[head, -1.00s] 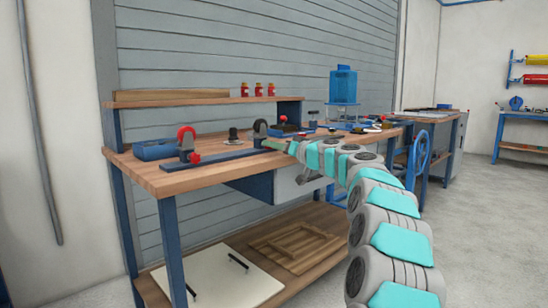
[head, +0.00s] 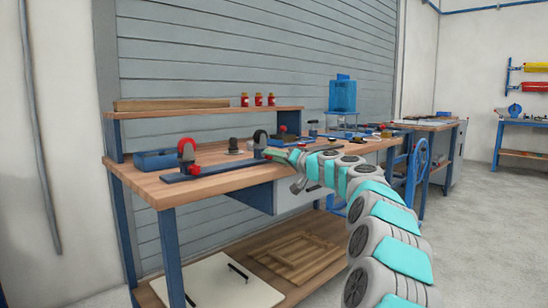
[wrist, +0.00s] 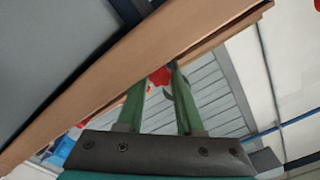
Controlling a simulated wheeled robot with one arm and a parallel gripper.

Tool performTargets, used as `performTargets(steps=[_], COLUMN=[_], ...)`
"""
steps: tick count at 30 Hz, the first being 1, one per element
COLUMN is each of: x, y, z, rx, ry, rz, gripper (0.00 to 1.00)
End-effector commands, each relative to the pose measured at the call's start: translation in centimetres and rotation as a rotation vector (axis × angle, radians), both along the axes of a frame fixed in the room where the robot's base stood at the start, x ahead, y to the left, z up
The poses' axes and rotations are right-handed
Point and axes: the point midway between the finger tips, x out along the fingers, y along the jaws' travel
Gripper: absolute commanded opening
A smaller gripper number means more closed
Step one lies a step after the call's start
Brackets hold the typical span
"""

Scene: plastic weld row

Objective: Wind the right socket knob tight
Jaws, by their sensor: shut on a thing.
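The right socket (head: 260,138) is a dark upright piece at the right end of a blue rail (head: 222,166) on the wooden bench. Its red knob (wrist: 161,76) shows between my green fingertips in the wrist view. In the head view my gripper (head: 272,154) reaches the right socket from the right and largely covers the knob. My gripper is shut on the knob. The left socket (head: 186,150) has a red arched top and its own red knob (head: 195,170). How tight the right knob sits cannot be told.
A blue tray (head: 157,160) lies left of the rail. A shelf (head: 210,111) with small red bottles (head: 258,99) runs along the back. A blue tank (head: 342,96) stands further right.

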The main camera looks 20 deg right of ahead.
Motion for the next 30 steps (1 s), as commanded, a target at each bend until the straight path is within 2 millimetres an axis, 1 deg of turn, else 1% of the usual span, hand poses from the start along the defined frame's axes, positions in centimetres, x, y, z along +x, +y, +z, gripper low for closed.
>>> performTargets(steps=[6,7,14,23,26,30], x=[0.01,0.01,0.02,0.04,0.05,0.02], y=[-0.20,-0.19,-0.10,-0.08,-0.05,-0.20], z=[-0.02,-0.02,-0.03,-0.19,-0.32,-0.45], rx=[0.000,0.000,0.000,-0.009,-0.046,-0.154], ry=[-0.001,-0.001,0.000,-0.003,-0.021,-0.076], rz=[-0.003,-0.003,-0.001,-0.002,-0.002,-0.004], gripper=[0.00,0.39,0.65,0.66,0.66,0.66])
